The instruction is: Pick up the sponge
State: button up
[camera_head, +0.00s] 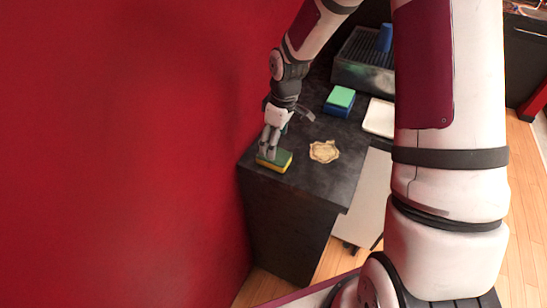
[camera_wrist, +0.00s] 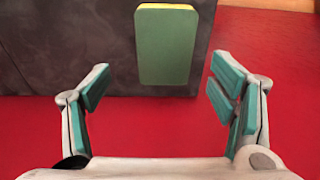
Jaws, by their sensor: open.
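The sponge (camera_head: 282,161), with a dark green top and a yellow lower layer, lies flat near the front left corner of the dark counter (camera_head: 318,185). In the wrist view its green face (camera_wrist: 166,48) shows upright in the frame, with a thin yellow edge at the top. My gripper (camera_head: 269,150) points down over the left part of the sponge in the head view and hides some of it. In the wrist view my gripper (camera_wrist: 163,76) is open, with teal-padded fingers to the left and right of the sponge, a gap showing on both sides.
A crumpled beige item (camera_head: 324,151) lies right of the sponge. Behind are a green and blue block (camera_head: 340,101), a white dish (camera_head: 379,118) and a grey rack (camera_head: 362,76) with a blue cup (camera_head: 384,38). A red wall (camera_head: 130,150) stands close on the left.

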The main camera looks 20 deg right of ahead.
aim_at(283, 158)
jog(key=shift+s+a+f+p, duration=0.15)
jog(key=shift+f+p, duration=0.15)
jog(key=shift+f, duration=1.15)
jog(key=shift+s+a+f+p, duration=0.1)
jog(key=shift+f+p, duration=0.15)
jog(key=shift+f, duration=1.15)
jog(key=shift+c, duration=0.3)
jog(key=c, duration=0.8)
